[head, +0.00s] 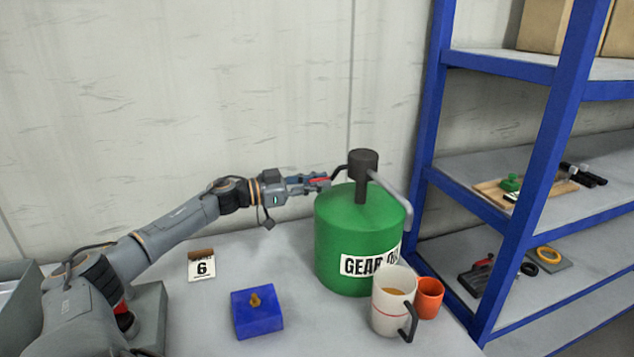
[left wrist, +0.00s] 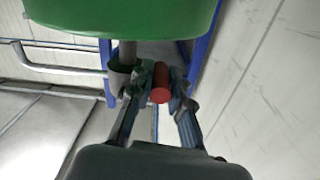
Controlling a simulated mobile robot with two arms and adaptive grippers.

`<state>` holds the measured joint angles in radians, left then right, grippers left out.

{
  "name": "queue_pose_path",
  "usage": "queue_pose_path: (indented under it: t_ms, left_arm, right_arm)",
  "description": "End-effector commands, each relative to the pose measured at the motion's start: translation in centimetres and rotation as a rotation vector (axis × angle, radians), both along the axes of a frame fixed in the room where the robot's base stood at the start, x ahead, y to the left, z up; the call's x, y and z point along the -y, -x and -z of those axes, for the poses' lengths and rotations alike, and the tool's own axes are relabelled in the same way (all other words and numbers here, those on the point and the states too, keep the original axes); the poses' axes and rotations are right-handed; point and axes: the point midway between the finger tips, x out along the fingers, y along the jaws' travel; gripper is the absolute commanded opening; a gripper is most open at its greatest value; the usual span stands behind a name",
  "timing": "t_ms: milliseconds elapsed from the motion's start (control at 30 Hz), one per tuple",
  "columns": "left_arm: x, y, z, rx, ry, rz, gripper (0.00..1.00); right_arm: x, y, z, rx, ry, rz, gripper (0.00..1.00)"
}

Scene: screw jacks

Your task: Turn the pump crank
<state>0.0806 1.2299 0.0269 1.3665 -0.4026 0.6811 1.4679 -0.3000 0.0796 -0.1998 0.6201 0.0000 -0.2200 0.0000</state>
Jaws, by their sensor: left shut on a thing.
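A green drum labelled "GEAR OIL" (head: 335,240) stands on the grey bench, with a dark pump head (head: 363,162) on top and a grey spout (head: 392,192) bending down to the right. The pump crank (head: 341,172) is a dark bent arm on the left side of the pump head, with a red grip. My left gripper (head: 322,182) is shut on the red crank grip, left of the pump head. In the left wrist view the red grip (left wrist: 160,90) sits between the two fingers, beside the drum (left wrist: 120,15). My right gripper is not in view.
A white mug (head: 390,310) with brownish contents and an orange cup (head: 429,297) stand right in front of the drum. A blue shelf rack (head: 545,145) rises at the right.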

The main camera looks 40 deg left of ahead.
Motion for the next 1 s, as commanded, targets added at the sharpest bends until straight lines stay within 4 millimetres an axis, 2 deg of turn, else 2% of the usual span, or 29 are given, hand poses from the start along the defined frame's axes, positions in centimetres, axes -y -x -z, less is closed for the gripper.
queue_pose_path:
  t_ms: [267,700,1000]
  left_arm:
    - [0.4,0.2,-0.4,-0.036,0.077,-0.002,0.0]
    - [2.1,1.1,0.5,-0.179,0.354,-0.002,0.0]
    - [3.1,1.6,1.2,-0.252,0.499,-0.002,0.0]
  right_arm:
    - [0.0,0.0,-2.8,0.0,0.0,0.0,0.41]
    - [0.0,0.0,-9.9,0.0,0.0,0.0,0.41]
    - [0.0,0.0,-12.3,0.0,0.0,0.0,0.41]
